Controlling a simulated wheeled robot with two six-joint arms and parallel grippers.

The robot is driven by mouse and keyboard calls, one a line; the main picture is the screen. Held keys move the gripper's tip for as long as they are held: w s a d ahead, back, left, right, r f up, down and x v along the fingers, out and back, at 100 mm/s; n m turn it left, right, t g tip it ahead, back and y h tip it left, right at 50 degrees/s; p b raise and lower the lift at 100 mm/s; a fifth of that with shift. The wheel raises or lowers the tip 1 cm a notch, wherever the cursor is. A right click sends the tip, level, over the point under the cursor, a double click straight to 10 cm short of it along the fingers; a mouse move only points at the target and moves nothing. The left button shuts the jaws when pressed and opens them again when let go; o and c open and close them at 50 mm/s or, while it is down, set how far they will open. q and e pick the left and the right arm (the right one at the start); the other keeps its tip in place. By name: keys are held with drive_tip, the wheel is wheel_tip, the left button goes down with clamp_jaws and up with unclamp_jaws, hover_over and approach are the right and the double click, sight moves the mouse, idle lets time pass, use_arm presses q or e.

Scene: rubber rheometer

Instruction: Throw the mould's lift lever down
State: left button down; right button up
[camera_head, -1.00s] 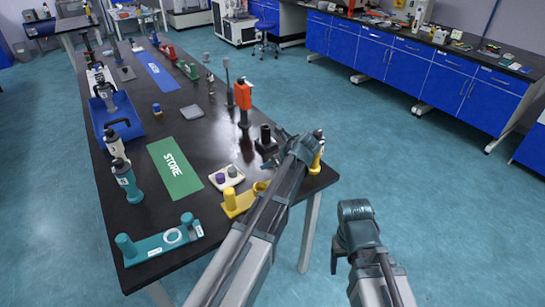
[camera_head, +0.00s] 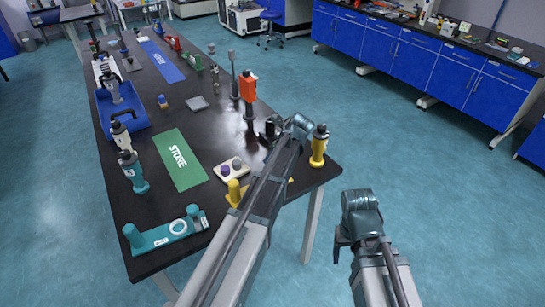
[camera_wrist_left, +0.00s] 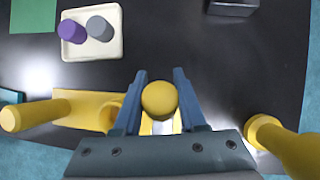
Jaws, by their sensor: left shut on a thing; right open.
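In the left wrist view the yellow mould (camera_wrist_left: 85,108) lies on the dark table, with an upright yellow post (camera_wrist_left: 38,113) at its left end. A round yellow knob (camera_wrist_left: 159,99), apparently the lift lever's end, sits between the fingers of my left gripper (camera_wrist_left: 160,76), which is shut on it. The knob hides the lever below it. In the head view the mould (camera_head: 236,193) is at the table's near right, partly hidden by my left arm. My right gripper (camera_head: 340,243) is open and empty, off the table's right side.
A cream tray (camera_head: 231,178) with a purple and a grey plug stands beside the mould. A yellow-handled tool (camera_head: 319,146) stands close on the right. A teal fixture (camera_head: 150,237) and green STORE mat (camera_head: 182,165) lie to the left.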

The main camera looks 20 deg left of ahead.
use_arm(q)
drive_tip(key=shift+c, duration=2.3)
unclamp_jaws()
drive_tip(key=shift+f, duration=0.1)
drive_tip(key=p+v, duration=1.2)
drive_tip(key=v, duration=0.2)
drive_tip(key=shift+s+f, duration=0.1)
drive_tip(key=s+d+f+n+g+h, duration=0.1)
drive_tip(key=s+d+n+h, duration=0.1)
drive_tip(key=s+d+n, duration=0.4)
drive_tip(key=s+d+f+n+g+h, duration=0.1)
drive_tip(key=s+d+n, duration=0.6)
drive_tip(key=s+n, duration=0.7)
drive_tip(key=s+h, duration=0.1)
drive_tip(key=s, duration=0.4)
drive_tip(key=shift+f+g, duration=0.3)
drive_tip(key=shift+f, duration=0.1)
